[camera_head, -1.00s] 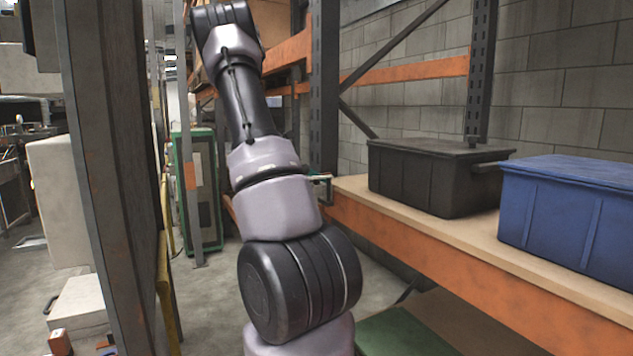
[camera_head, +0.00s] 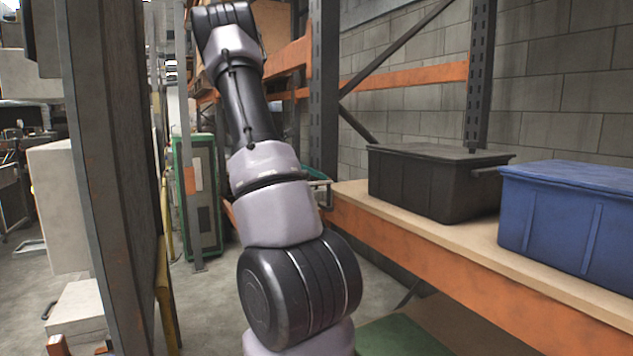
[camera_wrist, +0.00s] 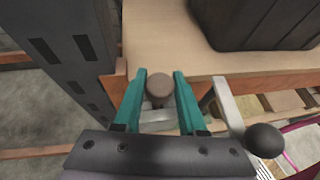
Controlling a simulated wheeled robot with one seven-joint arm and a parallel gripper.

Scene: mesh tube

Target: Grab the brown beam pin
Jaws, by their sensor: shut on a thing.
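The brown beam pin (camera_wrist: 159,85) shows in the wrist view as a round brown head on a shaft, at the edge of the wooden shelf beside the grey upright. My gripper (camera_wrist: 159,75) has two teal fingers, one on each side of the pin. They are shut on it. The pin's lower part is mostly hidden, and I cannot tell how deep it sits. In the head view, my arm hides most of the gripper and the pin.
A grey rack upright (camera_wrist: 65,45) stands close on the left in the wrist view. A black crate (camera_head: 430,185) and a blue crate (camera_head: 570,215) stand on the shelf (camera_head: 465,240), which has an orange beam along its front. A dark post (camera_head: 120,180) rises left of my arm.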

